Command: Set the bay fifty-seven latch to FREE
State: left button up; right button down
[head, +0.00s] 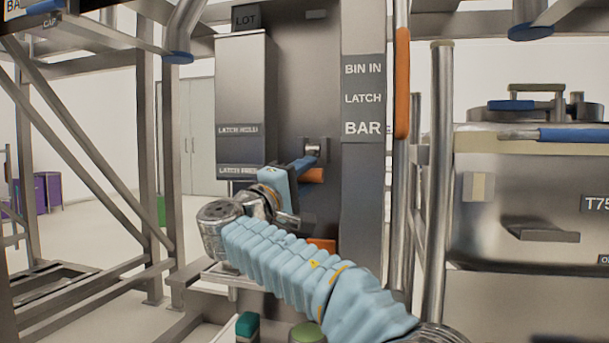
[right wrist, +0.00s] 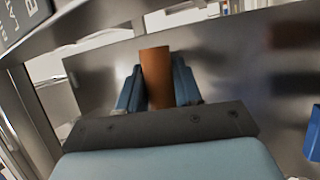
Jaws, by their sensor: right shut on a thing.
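The latch has an orange handle (head: 314,175) below a metal pivot (head: 316,147) on the grey panel. My right gripper (head: 302,170), with blue fingers, reaches up from the lower right. In the right wrist view the orange handle (right wrist: 156,72) sits between its two blue fingers, and it is shut on it. Two labels mark the box left of the latch: LATCH HOLD (head: 238,129) above and LATCH FREE (head: 237,170) below. The handle is about level with the lower label. The fingers hide part of the handle. My left gripper is not in view.
A column (head: 363,170) labelled BIN IN, LATCH, BAR stands right of the latch. An upright rail with an orange grip (head: 402,85) is beside it. A steel bin (head: 520,200) stands at the right. Frame posts and diagonal braces fill the left. Another orange part (head: 322,244) shows lower down.

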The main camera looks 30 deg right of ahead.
jog(key=shift+w+f, duration=0.15)
jog(key=shift+f, duration=0.4)
jog(key=c, duration=0.5)
grip_release()
jog(key=shift+d, duration=0.2)
jog(key=shift+r, duration=0.1)
jog(key=b+v, duration=0.1)
jog(key=v, duration=1.3)
